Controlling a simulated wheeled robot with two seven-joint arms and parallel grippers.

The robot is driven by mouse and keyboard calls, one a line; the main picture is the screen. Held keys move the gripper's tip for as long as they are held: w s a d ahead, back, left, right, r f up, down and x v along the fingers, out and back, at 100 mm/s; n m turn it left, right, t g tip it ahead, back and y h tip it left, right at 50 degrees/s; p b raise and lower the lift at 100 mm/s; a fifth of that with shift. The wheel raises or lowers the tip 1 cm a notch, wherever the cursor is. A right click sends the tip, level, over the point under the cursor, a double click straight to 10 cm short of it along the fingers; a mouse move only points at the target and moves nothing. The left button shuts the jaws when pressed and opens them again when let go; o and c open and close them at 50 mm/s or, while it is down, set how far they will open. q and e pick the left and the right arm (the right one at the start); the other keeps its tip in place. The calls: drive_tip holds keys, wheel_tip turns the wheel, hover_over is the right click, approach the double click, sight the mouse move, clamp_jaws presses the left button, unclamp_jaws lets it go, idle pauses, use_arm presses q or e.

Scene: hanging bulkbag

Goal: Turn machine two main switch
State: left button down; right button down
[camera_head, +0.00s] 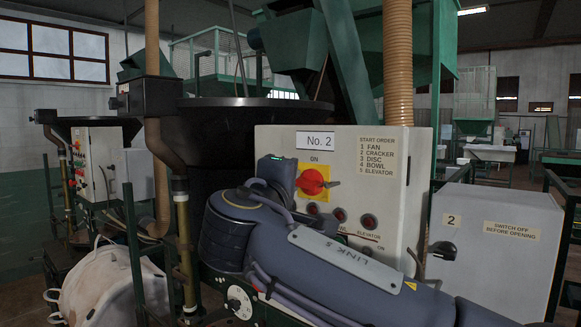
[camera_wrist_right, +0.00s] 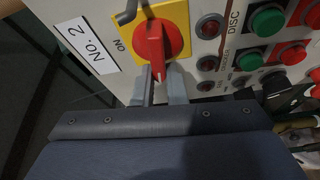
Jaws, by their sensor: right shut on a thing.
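The main switch, a red rotary knob on a yellow plate, is on the grey No. 2 panel (camera_head: 385,165); it shows in the head view (camera_head: 312,183) and the right wrist view (camera_wrist_right: 156,42). ON is printed above the plate. The knob's grip bar lies about level, crosswise to the ON mark. My right gripper (camera_wrist_right: 158,75) has its two fingers at the near end of the red grip bar, shut on it. In the head view my right arm crosses in front of the panel, and its wrist hides the fingertips. My left gripper is out of view.
Red indicator lamps (camera_head: 368,221) sit below the switch, partly behind my arm. Green and red push buttons (camera_wrist_right: 268,20) show in the wrist view. A grey cabinet marked 2 (camera_head: 495,250) stands at right. A white bag (camera_head: 108,285) is at lower left.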

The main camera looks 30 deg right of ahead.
drive_tip(key=shift+f+n+p, duration=0.25)
drive_tip(key=shift+n+p, duration=0.4)
drive_tip(key=shift+n, duration=0.15)
drive_tip(key=shift+g+y, duration=0.3)
drive_tip(key=shift+f, duration=0.1)
drive_tip(key=c, duration=1.5)
unclamp_jaws()
drive_tip(key=shift+o, duration=0.2)
drive_tip(key=b+v, duration=0.2)
drive_tip(key=v, duration=0.5)
drive_tip(key=shift+s+a, duration=0.3)
